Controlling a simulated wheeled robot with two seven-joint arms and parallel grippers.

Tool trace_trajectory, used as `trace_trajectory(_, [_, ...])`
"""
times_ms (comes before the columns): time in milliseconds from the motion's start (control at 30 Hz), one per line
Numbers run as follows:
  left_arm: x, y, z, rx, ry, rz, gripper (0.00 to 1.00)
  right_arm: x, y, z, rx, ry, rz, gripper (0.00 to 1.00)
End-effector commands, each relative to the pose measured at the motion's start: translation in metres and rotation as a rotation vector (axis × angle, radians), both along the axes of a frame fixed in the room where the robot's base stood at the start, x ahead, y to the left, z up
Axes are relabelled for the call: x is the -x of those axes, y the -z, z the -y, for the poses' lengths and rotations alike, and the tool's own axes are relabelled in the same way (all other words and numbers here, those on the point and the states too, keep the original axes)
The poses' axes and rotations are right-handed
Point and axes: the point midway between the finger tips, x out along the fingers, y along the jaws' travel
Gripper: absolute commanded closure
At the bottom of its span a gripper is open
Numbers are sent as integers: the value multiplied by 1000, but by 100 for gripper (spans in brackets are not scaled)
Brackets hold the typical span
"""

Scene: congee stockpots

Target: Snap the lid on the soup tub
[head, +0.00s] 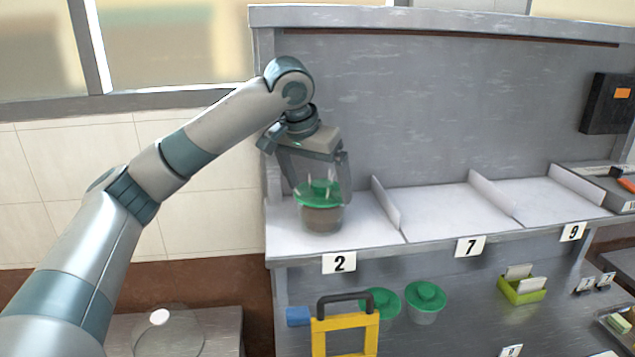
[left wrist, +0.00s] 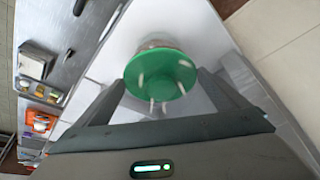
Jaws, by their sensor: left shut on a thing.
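The soup tub (head: 322,220), a small clear cup with brownish contents, stands upright on the white shelf in the bay marked 2. The green lid (head: 312,201) is right over its mouth; I cannot tell whether it is pressed fully on. My left gripper (head: 320,184) points down from above and is shut on the lid, with its fingers around the raised middle. In the left wrist view the round lid (left wrist: 160,76) lies between the fingers, and part of the tub (left wrist: 155,44) shows behind it. My right gripper is not in view.
Upright dividers (head: 386,203) part the shelf; bays 7 and 9 to the right look empty. A grey back panel (head: 420,110) rises behind. Below are two green-lidded tubs (head: 425,296), a yellow frame with a black handle (head: 345,325) and a green holder (head: 522,290).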

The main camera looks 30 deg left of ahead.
Motion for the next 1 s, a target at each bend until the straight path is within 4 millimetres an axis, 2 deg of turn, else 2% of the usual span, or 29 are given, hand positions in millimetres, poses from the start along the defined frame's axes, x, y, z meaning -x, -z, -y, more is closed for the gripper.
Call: trace_trajectory(1000, [0,0,0,0,0,-1,27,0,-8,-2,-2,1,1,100])
